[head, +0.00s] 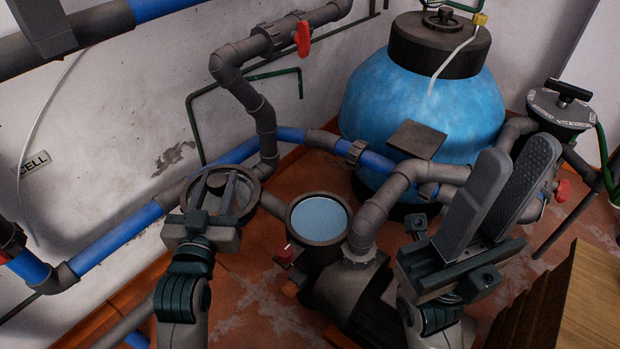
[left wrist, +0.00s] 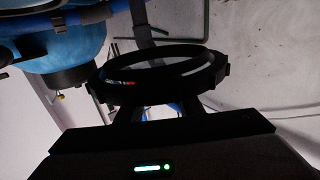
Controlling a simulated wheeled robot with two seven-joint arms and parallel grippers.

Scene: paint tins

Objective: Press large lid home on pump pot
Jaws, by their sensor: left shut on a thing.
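The large lid, a dark ring with a see-through middle (head: 258,170), is gripped by my left gripper (head: 222,188) to the left of the pump pot. The pump pot (head: 347,232) is a round dark pot with a pale blue round surface inside its open top. The lid is apart from the pot. In the left wrist view the lid (left wrist: 215,76) sits edge-on across the left gripper's fingertips (left wrist: 160,105). My right gripper (head: 508,178) is on the right, in front of the big blue tank. Its two fingers look apart, with nothing seen between them.
Grey and blue pipes (head: 112,238) run along the wall, with a red-handled valve (head: 303,38) above. The blue tank (head: 385,100) stands behind the pot. A grey pipe elbow (head: 375,212) rises right beside the pot. A wooden box (head: 575,305) is at lower right.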

